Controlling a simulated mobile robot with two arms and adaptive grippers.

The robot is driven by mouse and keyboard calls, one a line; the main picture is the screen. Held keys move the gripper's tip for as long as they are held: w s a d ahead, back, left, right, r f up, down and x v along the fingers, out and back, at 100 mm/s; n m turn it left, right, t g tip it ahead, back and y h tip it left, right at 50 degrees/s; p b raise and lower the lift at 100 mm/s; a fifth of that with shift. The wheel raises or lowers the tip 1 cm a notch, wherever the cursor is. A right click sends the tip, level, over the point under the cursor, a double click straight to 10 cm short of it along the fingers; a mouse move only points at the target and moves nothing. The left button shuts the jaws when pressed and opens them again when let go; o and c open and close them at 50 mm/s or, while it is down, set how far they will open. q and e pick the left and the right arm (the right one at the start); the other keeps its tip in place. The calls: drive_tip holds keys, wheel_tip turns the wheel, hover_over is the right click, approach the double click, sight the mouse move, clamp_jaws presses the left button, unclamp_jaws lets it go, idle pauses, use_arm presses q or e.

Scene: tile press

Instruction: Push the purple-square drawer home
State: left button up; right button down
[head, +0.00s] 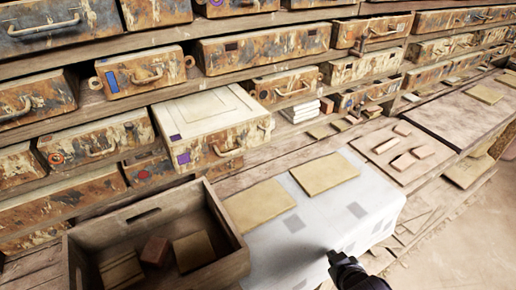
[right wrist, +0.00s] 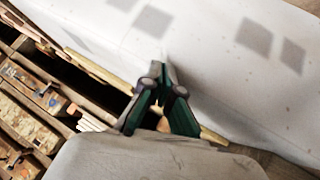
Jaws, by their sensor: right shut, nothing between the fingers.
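The purple-square drawer (head: 218,148) is a rusty, paint-worn drawer with a pale top. In the head view it juts out of the shelf well past its neighbours, left of centre. A purple square (head: 183,158) marks the left of its front, and a handle shows at the right. My right gripper (head: 335,257) is at the bottom of the head view, over the white cloth's front edge, well to the right of the drawer and apart from it. Its fingers (right wrist: 158,70) are closed together and empty in the right wrist view. My left gripper is not in view.
A wooden crate (head: 226,264) with several blocks stands below the drawer. A white cloth (head: 268,262) with tan tiles (head: 326,174) covers the bench beside it. Other worn drawers (head: 145,73) fill the shelves. Small tiles lie on a board (head: 380,165) to the right.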

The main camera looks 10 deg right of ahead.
drive_tip(key=w+a+r+n+t+y, duration=0.1)
drive_tip(key=w+r+n+t+y, duration=0.35)
drive_tip(key=r, duration=0.55)
drive_tip(key=w+a+r+n+t+y, duration=0.1)
drive_tip(key=w+r+n+t+y, duration=0.1)
drive_tip(key=w+r+n+t, duration=0.45)
drive_tip(key=s+a+r+n+g+y, duration=0.2)
drive_tip(key=a+r+n+g+y, duration=0.1)
drive_tip(key=r+n+g+y, duration=0.35)
drive_tip(key=s+a+r+n+g+y, duration=0.25)
drive_tip(key=n+g+y, duration=0.35)
drive_tip(key=n, duration=0.4)
drive_tip(key=w+a+g+h+p, duration=0.1)
drive_tip(key=w+a+p, duration=0.6)
drive_tip(key=a, duration=0.3)
drive_tip(key=shift+a+r, duration=0.25)
drive_tip(key=shift+a, duration=0.15)
drive_tip(key=shift+s, duration=0.1)
